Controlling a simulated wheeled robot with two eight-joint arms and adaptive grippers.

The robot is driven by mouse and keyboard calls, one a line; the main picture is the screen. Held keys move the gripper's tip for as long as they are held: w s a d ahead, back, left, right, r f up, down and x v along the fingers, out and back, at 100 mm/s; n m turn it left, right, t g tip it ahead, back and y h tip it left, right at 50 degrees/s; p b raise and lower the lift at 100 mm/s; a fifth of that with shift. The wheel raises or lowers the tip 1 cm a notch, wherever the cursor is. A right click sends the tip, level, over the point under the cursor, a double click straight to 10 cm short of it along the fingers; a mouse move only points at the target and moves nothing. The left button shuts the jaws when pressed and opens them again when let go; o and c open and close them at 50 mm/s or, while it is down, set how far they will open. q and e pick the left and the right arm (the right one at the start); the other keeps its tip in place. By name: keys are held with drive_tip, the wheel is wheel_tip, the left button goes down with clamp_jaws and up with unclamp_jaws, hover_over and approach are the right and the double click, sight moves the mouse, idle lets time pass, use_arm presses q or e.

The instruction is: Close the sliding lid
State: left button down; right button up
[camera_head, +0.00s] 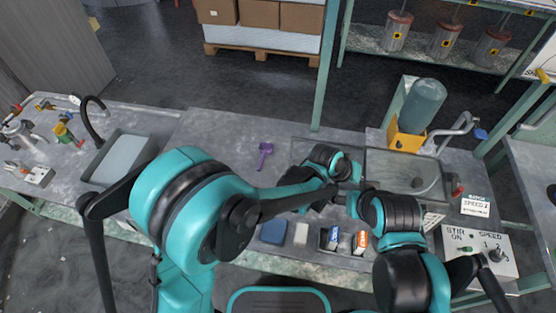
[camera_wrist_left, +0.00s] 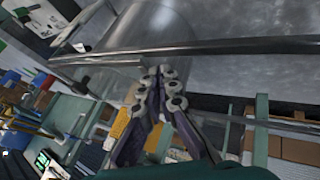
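A pale rectangular basin or box (camera_head: 405,165) is set in the right part of the bench. A thin dark-framed, see-through panel (camera_head: 305,142), which looks like the sliding lid, extends to its left, partly behind my left arm. My left gripper (camera_head: 338,163) is by the panel, its fingers hard to make out from above. In the left wrist view my left gripper (camera_wrist_left: 160,72) has its fingertips together, just below a long dark rail (camera_wrist_left: 210,47). I see nothing between the tips; contact with the rail is unclear.
A teal cylinder on a yellow stand (camera_head: 420,105) is behind the basin. A stir-speed control box (camera_head: 480,250) is at the right. A blue box (camera_head: 273,231), a white block (camera_head: 301,234) and small cartons line the front. A purple tool (camera_head: 265,155) lies left of the panel.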

use_arm(q)
drive_tip(key=w+a+r+p, duration=0.1)
drive_tip(key=w+a+r, duration=0.1)
drive_tip(key=a, duration=1.3)
drive_tip(key=w+a+r+p, duration=0.1)
drive_tip(key=w+a+p, duration=0.1)
drive_tip(key=a, duration=1.3)
drive_tip(key=shift+w+a+r+p, duration=0.15)
drive_tip(key=shift+a+r+p, duration=0.1)
drive_tip(key=shift+r+p, duration=0.1)
